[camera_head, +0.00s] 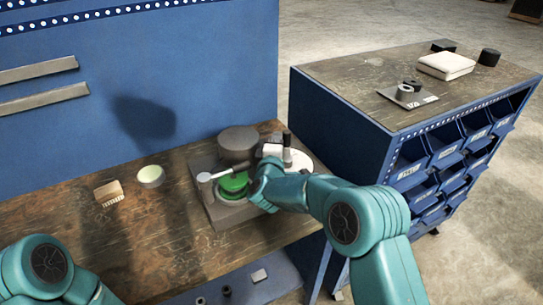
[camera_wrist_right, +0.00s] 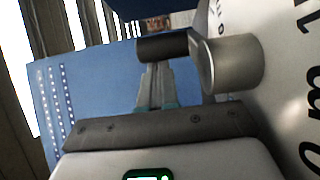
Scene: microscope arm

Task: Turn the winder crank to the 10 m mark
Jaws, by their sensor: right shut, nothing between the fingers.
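The winder stands on the bench with a grey base (camera_head: 225,212), a green spool (camera_head: 233,183) and a dark grey drum (camera_head: 238,143). Its white dial (camera_head: 299,161) is partly hidden behind my right arm. In the right wrist view the dial (camera_wrist_right: 285,95) shows large black digits, cut off, so the reading cannot be told. The crank's silver hub (camera_wrist_right: 235,65) and dark handle (camera_wrist_right: 163,49) are in front of the dial. My right gripper (camera_wrist_right: 156,72) is shut and empty, its fingertips close below the handle; contact cannot be told. My left gripper is out of view.
A round pale green-white object (camera_head: 151,176) and a small tan block (camera_head: 109,192) lie left on the bench (camera_head: 150,235). A blue bin cabinet (camera_head: 345,120) stands to the right with small items on top. A blue panel (camera_head: 200,70) rises behind the bench.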

